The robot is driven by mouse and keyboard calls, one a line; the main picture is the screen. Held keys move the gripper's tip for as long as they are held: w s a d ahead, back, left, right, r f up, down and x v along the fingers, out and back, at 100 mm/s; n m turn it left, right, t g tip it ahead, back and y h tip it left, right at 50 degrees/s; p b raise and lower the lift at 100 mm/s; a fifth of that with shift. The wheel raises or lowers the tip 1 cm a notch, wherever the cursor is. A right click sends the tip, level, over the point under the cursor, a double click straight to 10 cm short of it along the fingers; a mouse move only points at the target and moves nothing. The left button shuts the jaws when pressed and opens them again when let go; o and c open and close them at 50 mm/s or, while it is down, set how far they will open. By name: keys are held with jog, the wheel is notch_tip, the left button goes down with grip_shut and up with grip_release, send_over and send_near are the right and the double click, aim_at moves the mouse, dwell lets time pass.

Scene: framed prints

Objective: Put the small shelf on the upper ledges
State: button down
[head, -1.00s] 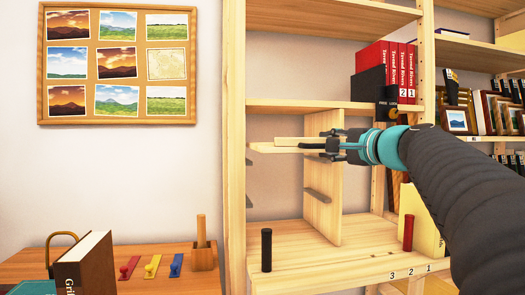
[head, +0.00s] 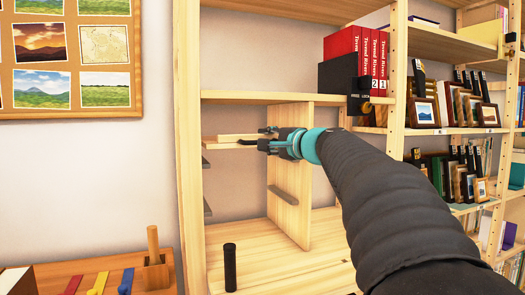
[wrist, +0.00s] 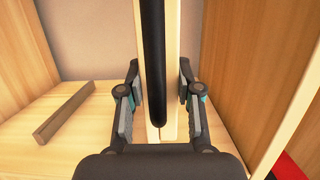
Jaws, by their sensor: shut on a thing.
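The small shelf (head: 222,139) is a pale wooden board with a dark bar along it. My gripper (head: 268,141) is shut on it and holds it roughly level at the left bay, below the fixed board. In the wrist view the small shelf (wrist: 172,75) shows edge-on between my fingers (wrist: 157,110). A grey upper ledge (head: 205,162) is on the bay's left side, slightly below the small shelf. Lower ledges show on the left (head: 207,208) and on the divider (head: 285,195). The divider's upper ledge is hidden; I cannot tell whether the board touches any ledge.
The fixed board (head: 240,97) is close above, with red books (head: 358,55) on it at right. The divider (head: 290,170) stands behind my gripper. A black post (head: 230,267) stands in front below. The bay's floor behind it is clear.

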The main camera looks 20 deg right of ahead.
jog(key=shift+a+f+b, duration=0.1)
jog(key=shift+f+b, duration=0.6)
jog(key=shift+f, duration=0.95)
jog(key=shift+f, duration=0.15)
jog(key=c, duration=0.8)
grip_release()
jog(key=b+v, duration=0.2)
jog(key=v, duration=1)
jog(key=shift+s, duration=0.1)
